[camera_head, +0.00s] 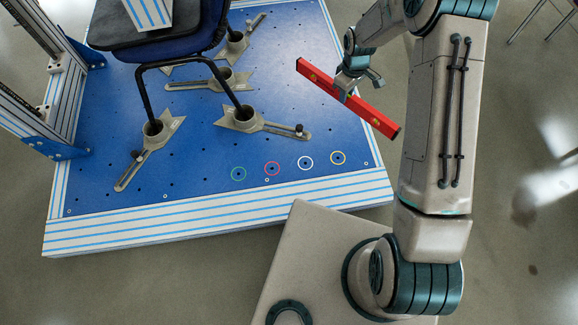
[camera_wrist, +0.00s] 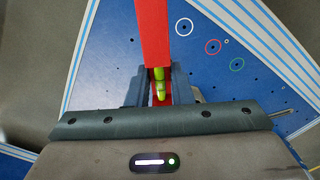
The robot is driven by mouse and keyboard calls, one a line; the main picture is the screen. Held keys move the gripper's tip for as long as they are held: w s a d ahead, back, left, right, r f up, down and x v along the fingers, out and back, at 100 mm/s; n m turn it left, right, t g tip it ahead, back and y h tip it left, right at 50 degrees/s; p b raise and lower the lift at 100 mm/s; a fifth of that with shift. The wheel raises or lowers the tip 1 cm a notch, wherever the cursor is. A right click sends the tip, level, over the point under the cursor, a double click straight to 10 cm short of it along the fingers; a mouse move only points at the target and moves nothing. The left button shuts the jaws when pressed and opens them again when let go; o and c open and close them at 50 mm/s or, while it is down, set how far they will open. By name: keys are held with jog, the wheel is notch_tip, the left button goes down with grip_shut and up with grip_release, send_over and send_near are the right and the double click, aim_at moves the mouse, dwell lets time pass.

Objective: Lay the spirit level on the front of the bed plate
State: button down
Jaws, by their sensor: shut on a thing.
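The red spirit level (camera_head: 324,83) hangs in my gripper (camera_head: 346,92) near the right edge of the bed plate in the head view. It runs slantwise from upper left to lower right, and its lower right end reaches past the plate's edge in the picture. My gripper is shut on it near its middle. In the wrist view, the level (camera_wrist: 152,30) stands between the two fingers (camera_wrist: 158,88), with a yellow-green vial showing. The blue bed plate (camera_head: 200,185) has a striped front edge, and its front strip is bare apart from coloured rings and holes.
Several coloured rings (camera_head: 305,163) mark the plate's front right. A chair (camera_head: 165,45) stands on the plate with its feet in grey metal holders (camera_head: 240,118). A striped frame upright (camera_head: 35,110) stands at the left.

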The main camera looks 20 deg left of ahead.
jog(key=a+f+n+b, duration=0.45)
jog(key=a+f, duration=0.25)
jog(key=f, duration=0.3)
jog(key=s+a+f+n+b, duration=0.1)
jog(key=a+f+n+b, duration=0.2)
jog(key=a+f+b, duration=0.55)
jog(key=a+f+n+b, duration=0.3)
jog(key=a+f, duration=0.2)
jog(key=f, duration=0.7)
jog(key=b, duration=0.3)
send_over(279, 170)
notch_tip(279, 170, down, 7)
jog(key=shift+d, duration=0.1)
jog(key=shift+f+b, duration=0.9)
jog(key=shift+f, duration=1.05)
jog(key=shift+f, duration=0.15)
jog(key=c, duration=1.6)
grip_release()
jog(key=shift+s, duration=0.1)
jog(key=o, duration=0.3)
